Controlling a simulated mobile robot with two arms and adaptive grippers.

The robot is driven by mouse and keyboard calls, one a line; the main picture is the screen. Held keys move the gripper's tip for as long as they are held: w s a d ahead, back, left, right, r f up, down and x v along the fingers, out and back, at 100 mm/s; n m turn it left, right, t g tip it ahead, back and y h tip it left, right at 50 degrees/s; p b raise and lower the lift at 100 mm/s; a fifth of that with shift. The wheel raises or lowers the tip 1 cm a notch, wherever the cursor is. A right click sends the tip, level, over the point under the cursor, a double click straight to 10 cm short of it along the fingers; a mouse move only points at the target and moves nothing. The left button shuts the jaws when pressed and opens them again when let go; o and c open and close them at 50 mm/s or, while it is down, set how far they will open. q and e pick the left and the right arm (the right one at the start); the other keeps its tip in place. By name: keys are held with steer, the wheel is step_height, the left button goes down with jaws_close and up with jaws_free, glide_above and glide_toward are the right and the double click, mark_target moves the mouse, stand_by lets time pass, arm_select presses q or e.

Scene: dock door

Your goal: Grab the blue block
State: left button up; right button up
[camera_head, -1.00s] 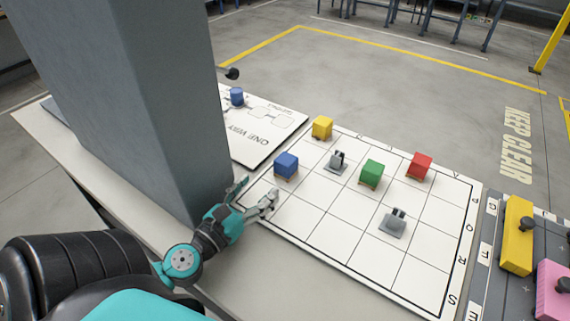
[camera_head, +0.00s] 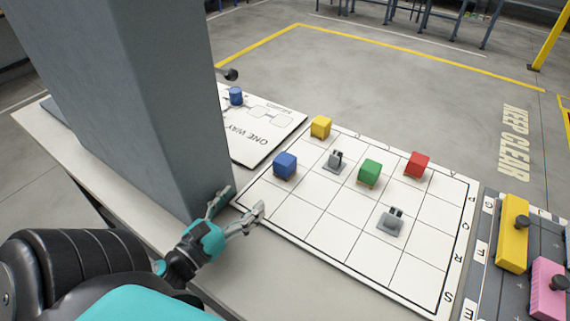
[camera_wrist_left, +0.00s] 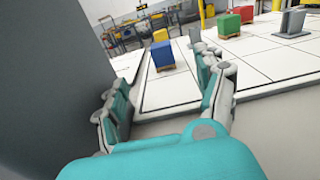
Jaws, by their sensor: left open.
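The blue block (camera_head: 285,165) sits on a small wooden base on the white grid board (camera_head: 322,226), near the board's left side. In the left wrist view the blue block (camera_wrist_left: 162,56) shows beyond my fingers, between them and apart from them. My left gripper (camera_head: 238,207) is open and empty, at the board's near left edge, short of the blue block and beside the grey pillar. In the left wrist view my left gripper (camera_wrist_left: 164,98) has both fingers spread. My right gripper is not in view.
A grey pillar (camera_head: 135,100) stands close on the left of my gripper. Yellow (camera_head: 320,126), green (camera_head: 370,172) and red (camera_head: 416,164) blocks and two grey fixtures (camera_head: 390,222) stand on the board. A blue cylinder (camera_head: 236,96) sits on another board behind. Yellow and pink pieces lie right.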

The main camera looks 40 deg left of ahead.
arm_select(q)
steer(key=p, duration=0.2)
glide_toward(285, 158)
steer(key=w, duration=0.3)
steer(key=shift+w+a+r, duration=0.15)
steer(key=shift+w+r, duration=0.05)
steer(key=shift+w, duration=0.15)
steer(key=w, duration=0.4)
steer(key=w+b, duration=0.1)
steer(key=w, duration=0.1)
steer(key=shift+w+a+f, duration=0.15)
steer(key=shift+w+f, duration=0.05)
steer(key=shift+f, duration=0.15)
steer(key=shift+s, duration=0.1)
steer(key=shift+r, duration=0.15)
steer(key=c, duration=1.4)
